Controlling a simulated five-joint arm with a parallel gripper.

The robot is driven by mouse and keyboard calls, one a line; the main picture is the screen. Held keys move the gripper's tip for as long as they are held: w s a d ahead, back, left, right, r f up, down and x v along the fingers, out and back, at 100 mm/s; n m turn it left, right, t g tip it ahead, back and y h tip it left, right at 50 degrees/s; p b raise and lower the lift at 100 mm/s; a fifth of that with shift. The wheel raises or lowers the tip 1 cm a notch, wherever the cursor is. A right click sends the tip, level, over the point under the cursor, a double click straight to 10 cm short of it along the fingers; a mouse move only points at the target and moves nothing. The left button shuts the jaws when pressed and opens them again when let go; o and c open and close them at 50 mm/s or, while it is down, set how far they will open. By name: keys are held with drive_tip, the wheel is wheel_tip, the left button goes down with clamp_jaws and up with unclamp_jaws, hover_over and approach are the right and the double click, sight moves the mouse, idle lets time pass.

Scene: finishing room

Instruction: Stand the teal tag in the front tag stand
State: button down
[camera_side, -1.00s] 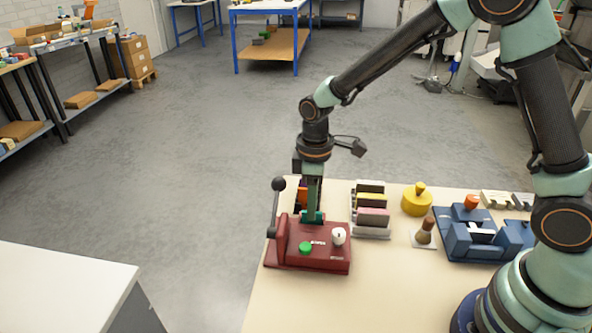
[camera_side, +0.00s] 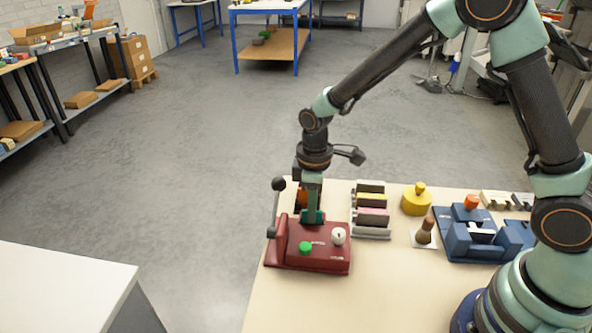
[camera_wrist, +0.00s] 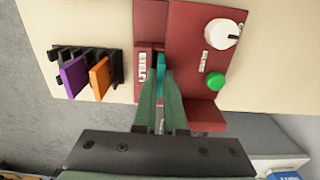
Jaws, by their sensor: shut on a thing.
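The teal tag (camera_wrist: 160,62) sits in the red machine (camera_wrist: 185,60), mostly hidden between my fingertips. A teal bit also shows at the machine's back in the side view (camera_side: 318,217). My gripper (camera_side: 313,214) points down at the machine, and in the wrist view my gripper (camera_wrist: 158,76) is shut on the teal tag. A black slotted stand (camera_wrist: 116,66) holds a purple tag (camera_wrist: 73,75) and an orange tag (camera_wrist: 100,78). In the side view the orange tag (camera_side: 301,197) is partly hidden behind my gripper. I cannot tell which stand is the front one.
The machine has a black-knobbed lever (camera_side: 277,200), a green button (camera_side: 305,248) and a white dial (camera_side: 338,236). A rack of coloured pads (camera_side: 372,235), a yellow pot (camera_side: 416,202), a brown-handled stamp (camera_side: 424,233) and a blue fixture (camera_side: 458,240) stand to the right.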

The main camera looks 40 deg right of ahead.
drive_tip(key=shift+r, duration=3.6)
drive_tip(key=shift+r, duration=0.1)
drive_tip(key=shift+r, duration=0.4)
wheel_tip(320, 180, up, 4)
drive_tip(key=r, duration=0.1)
drive_tip(key=w+d+f, duration=0.1)
drive_tip(key=w+d, duration=0.9)
drive_tip(key=w, duration=0.2)
drive_tip(key=shift+w+a+f, duration=0.1)
drive_tip(key=shift+w+f, duration=0.05)
drive_tip(key=shift+f, duration=5.65)
drive_tip(key=shift+f, duration=0.65)
